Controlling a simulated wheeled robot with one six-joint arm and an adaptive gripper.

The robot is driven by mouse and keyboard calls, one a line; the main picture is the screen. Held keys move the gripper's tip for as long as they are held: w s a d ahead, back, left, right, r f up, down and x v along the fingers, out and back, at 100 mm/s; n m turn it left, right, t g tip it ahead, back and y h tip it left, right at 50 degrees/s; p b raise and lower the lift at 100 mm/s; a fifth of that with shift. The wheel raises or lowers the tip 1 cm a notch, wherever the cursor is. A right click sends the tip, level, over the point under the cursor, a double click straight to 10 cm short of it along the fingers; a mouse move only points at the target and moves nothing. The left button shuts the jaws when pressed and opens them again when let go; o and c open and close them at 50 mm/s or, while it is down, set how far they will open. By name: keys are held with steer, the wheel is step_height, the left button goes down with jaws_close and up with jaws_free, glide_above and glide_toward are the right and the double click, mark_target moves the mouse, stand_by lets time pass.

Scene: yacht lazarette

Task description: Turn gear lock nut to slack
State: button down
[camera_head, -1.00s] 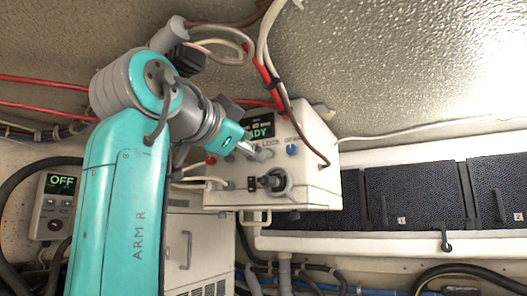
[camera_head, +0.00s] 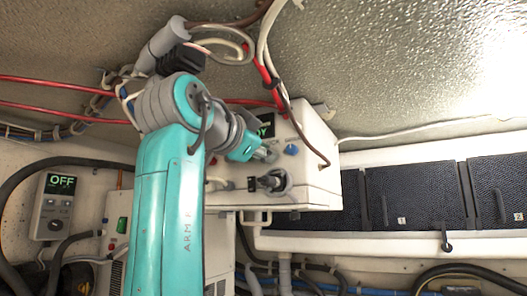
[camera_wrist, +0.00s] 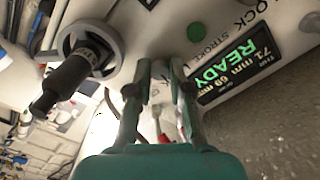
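My gripper (camera_head: 268,155) is at the front of the white machine box (camera_head: 316,142), just above the handwheel (camera_head: 283,182). In the wrist view its two fingers (camera_wrist: 161,72) are apart, with their tips close to the panel beside the "LOCK" lettering. A small grey part shows between the fingers; I cannot tell whether it is the lock nut or whether the fingers touch it. The handwheel (camera_wrist: 112,45) with its black handle (camera_wrist: 62,84) is left of the fingers. The display (camera_wrist: 240,60) reads "READY". A blue knob (camera_head: 291,150) is right of my gripper.
A grey control unit (camera_head: 52,205) at the left reads "OFF". Red and white hoses (camera_head: 268,75) hang above the box. A white ledge with dark panels (camera_head: 410,195) runs to the right. Cables lie below.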

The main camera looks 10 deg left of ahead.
steer(key=shift+n, duration=0.4)
steer(key=n, duration=2)
stand_by(0.5)
steer(key=c, duration=1.1)
jaws_free()
steer(key=shift+o, duration=0.2)
steer(key=shift+s, duration=0.1)
